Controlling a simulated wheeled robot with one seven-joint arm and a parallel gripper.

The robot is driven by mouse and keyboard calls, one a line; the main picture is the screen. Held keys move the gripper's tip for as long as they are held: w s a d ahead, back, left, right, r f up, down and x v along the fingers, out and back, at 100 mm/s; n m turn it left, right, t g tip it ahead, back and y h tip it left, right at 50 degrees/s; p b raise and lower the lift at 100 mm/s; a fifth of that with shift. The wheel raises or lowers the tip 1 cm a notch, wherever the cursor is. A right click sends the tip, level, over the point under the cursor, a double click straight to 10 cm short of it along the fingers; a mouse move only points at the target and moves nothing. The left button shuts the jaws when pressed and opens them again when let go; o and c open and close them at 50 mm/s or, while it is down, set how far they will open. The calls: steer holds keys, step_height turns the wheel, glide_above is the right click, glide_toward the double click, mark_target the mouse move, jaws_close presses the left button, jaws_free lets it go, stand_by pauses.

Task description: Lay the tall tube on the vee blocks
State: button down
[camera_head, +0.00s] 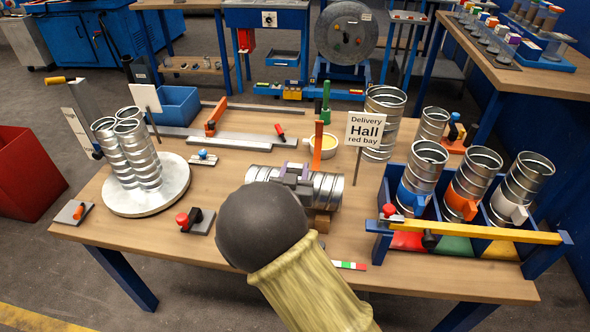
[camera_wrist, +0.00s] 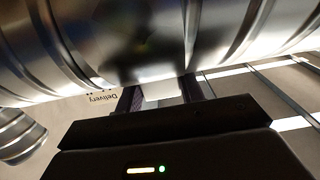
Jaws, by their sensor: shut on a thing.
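A shiny ribbed spiral-duct tube (camera_head: 328,188) lies level, left to right, near the middle of the table in the head view. My gripper (camera_head: 296,171) is shut on the middle of it, and my dark wrist hides part of its front. In the wrist view the tube (camera_wrist: 130,40) fills the top, with my fingers (camera_wrist: 161,92) against it. A brown wooden block (camera_head: 321,221), seemingly a vee block, shows under the tube's right part. Any second block is hidden. I cannot tell whether the tube touches the block.
Several upright tubes stand on a round pale plate (camera_head: 174,192) at left. A large tube (camera_head: 382,125) stands behind the delivery sign (camera_head: 364,132). A blue rack (camera_head: 385,190) with tubes and a yellow bar (camera_head: 470,232) is at right. An orange upright (camera_head: 318,147) stands just behind the held tube.

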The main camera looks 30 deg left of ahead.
steer(key=shift+f+b, duration=0.55)
steer(key=shift+f, duration=0.2)
steer(key=c, duration=0.8)
jaws_free()
steer(key=v, duration=1.7)
steer(key=shift+s+d, duration=0.15)
